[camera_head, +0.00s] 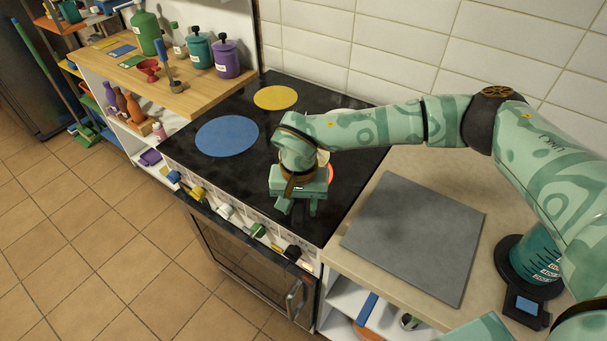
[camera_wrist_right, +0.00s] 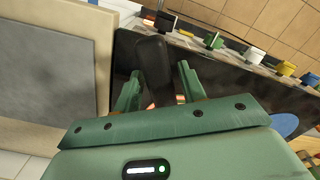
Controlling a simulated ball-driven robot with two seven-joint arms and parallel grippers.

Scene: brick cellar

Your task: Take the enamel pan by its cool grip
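The dark grip (camera_wrist_right: 152,58) of the enamel pan shows in the right wrist view, standing between the two fingers of my right gripper (camera_wrist_right: 159,70). The fingers are open, with a narrow gap on each side of the grip. In the head view my right gripper (camera_head: 298,207) is over the near right part of the black stove top (camera_head: 245,175), pointing down. The gripper and wrist hide most of the pan there; a small pale edge behind them may be its rim. My left gripper is not in view.
An orange-red glowing hob spot (camera_head: 331,174) shows beside the wrist. Blue (camera_head: 226,136) and yellow (camera_head: 275,97) discs mark other hob spots. Coloured knobs line the stove front. A grey slab (camera_head: 415,235) lies on the counter at right; a wooden shelf (camera_head: 185,98) with jars stands left.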

